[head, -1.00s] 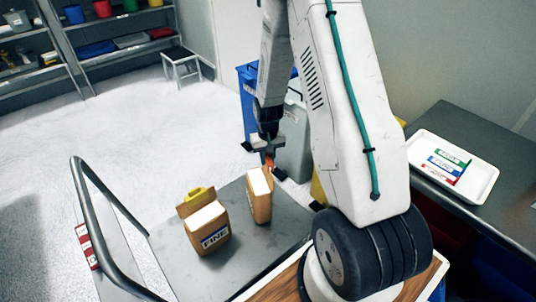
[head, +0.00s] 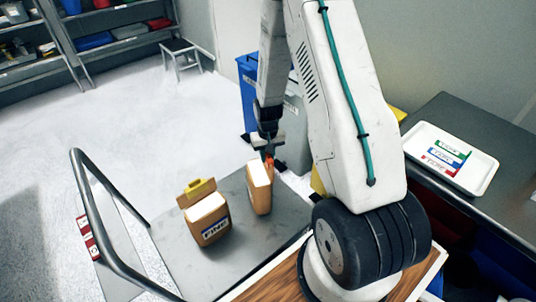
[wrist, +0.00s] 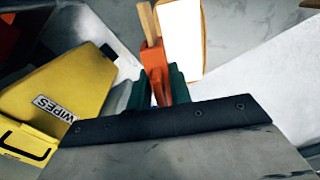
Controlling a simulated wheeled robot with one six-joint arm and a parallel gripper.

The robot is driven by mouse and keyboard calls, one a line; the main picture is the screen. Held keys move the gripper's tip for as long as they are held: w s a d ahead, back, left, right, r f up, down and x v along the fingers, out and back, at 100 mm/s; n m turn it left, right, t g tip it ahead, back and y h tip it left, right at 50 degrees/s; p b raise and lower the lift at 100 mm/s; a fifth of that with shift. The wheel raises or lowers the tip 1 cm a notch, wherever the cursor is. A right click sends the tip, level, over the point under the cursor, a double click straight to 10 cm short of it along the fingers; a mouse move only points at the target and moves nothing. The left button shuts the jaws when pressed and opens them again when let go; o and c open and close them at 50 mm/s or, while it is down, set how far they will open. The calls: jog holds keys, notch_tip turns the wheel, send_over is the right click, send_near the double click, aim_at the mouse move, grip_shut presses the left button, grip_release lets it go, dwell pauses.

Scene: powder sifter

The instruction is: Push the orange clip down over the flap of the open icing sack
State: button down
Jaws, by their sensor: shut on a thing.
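My gripper (wrist: 155,88) is shut on the orange clip (wrist: 158,68), held between its green fingertips. In the head view my gripper (head: 268,148) is above the right rear edge of the right sack (head: 258,190), with the clip (head: 268,160) at its flap. That sack is tan with a white top. In the wrist view its flap (wrist: 150,22) shows as a thin tan strip meeting the clip's jaws, beside the sack's white top (wrist: 181,40). I cannot tell how far the clip sits over the flap.
A second tan sack (head: 208,222), labelled FINE, stands to the left with a yellow clip (head: 200,188) on its flap. Both stand on a grey metal cart top (head: 235,262). A yellow WIPES container (wrist: 65,85) is near my gripper. A white tray (head: 486,178) is on the right bench.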

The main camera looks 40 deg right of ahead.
jog(key=c, duration=1.2)
grip_release()
notch_tip(320, 180, up, 8)
jog(key=shift+f, duration=0.1)
jog(key=shift+g+y, duration=0.3)
jog(key=shift+g, duration=0.5)
jog(key=s, duration=0.2)
jog(key=s+a, duration=0.1)
jog(key=shift+s+a, duration=0.2)
jog(key=shift+s, duration=0.2)
jog(key=s+a+r+n+t, duration=0.1)
jog(key=s+a+r, duration=0.4)
jog(key=s+r, duration=0.3)
jog(key=s+a+r+n+t, duration=0.1)
jog(key=s+a+r, duration=0.4)
jog(key=r, duration=0.8)
jog(key=s+a+r+n+t, duration=0.1)
jog(key=s+a+r, duration=0.4)
jog(key=s+r, duration=0.5)
jog(key=shift+s+a+r+n, duration=0.1)
jog(key=shift+s+r+n, duration=0.25)
jog(key=shift+n, duration=0.15)
